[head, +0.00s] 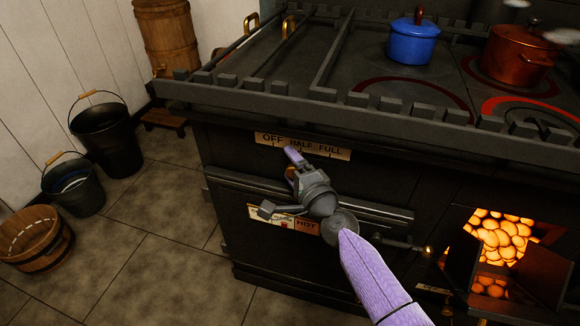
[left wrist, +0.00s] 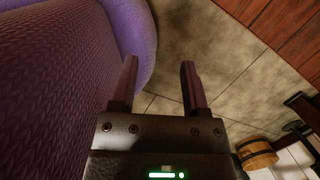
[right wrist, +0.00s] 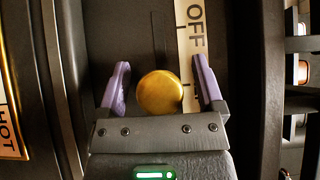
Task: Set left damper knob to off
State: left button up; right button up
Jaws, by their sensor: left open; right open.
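The left damper knob (right wrist: 159,93) is a round brass knob in the right wrist view. A dark slot runs up beyond it alongside the OFF lettering, and the knob sits below that lettering. Its label plate (head: 339,154) reads OFF, HALF, FULL from left to right in the head view. My right gripper (head: 293,160) is at the stove front, just below the plate, and hides the knob there. Its open fingers stand on either side of the knob, with visible gaps. My left gripper (left wrist: 160,78) is open and empty above the floor, outside the head view.
A rail (head: 375,114) runs along the stove's front edge above the plate. A HOT label (head: 306,226) is below my right gripper. The glowing firebox (head: 497,235) is open at the right. A blue pot (head: 413,45) and copper pot (head: 516,56) stand on top. Buckets stand left.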

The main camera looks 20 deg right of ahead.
jog(key=shift+w, duration=0.25)
grip_shut()
dwell(0.3)
